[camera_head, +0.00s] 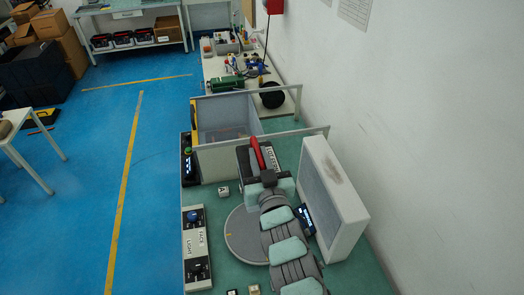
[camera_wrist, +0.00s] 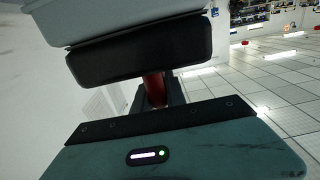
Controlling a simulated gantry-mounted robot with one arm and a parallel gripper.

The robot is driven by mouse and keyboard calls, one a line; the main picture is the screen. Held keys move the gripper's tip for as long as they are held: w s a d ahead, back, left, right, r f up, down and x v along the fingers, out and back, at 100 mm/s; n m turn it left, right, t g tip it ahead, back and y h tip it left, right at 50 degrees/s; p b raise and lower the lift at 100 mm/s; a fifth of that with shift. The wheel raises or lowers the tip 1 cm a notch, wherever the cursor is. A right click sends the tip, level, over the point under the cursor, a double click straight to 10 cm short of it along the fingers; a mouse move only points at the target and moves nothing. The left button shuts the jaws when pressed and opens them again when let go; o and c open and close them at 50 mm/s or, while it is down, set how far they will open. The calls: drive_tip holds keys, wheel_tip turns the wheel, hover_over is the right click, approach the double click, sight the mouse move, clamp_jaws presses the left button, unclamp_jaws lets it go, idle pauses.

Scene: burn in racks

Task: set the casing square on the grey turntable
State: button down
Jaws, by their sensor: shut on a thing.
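The casing (camera_head: 243,158) is a dark box with a red handle on top and a white label. In the head view it is just beyond the grey turntable (camera_head: 238,238), and its height above the bench is hard to tell. My gripper (camera_head: 268,176) is shut on the casing's red handle, and my arm hides part of the casing and the turntable's right side. In the wrist view the red handle (camera_wrist: 155,88) shows between dark parts of the gripper; most of the casing is hidden there. The turntable is a flat round disc with a small yellow mark.
A large pale panel (camera_head: 337,195) stands close on the right, with a small screen (camera_head: 306,219) beside it. A control box (camera_head: 195,247) is left of the turntable. A small white block (camera_head: 223,191) lies nearby. A walled bay (camera_head: 225,120) stands behind.

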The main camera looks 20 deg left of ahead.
wheel_tip(320, 180, down, 25)
drive_tip(key=b, duration=1.6)
drive_tip(key=shift+f+b, duration=0.2)
drive_tip(key=shift+b, duration=0.15)
drive_tip(key=shift+f, duration=0.1)
idle(1.4)
drive_tip(key=c, duration=1.3)
unclamp_jaws()
drive_tip(key=shift+f, duration=0.1)
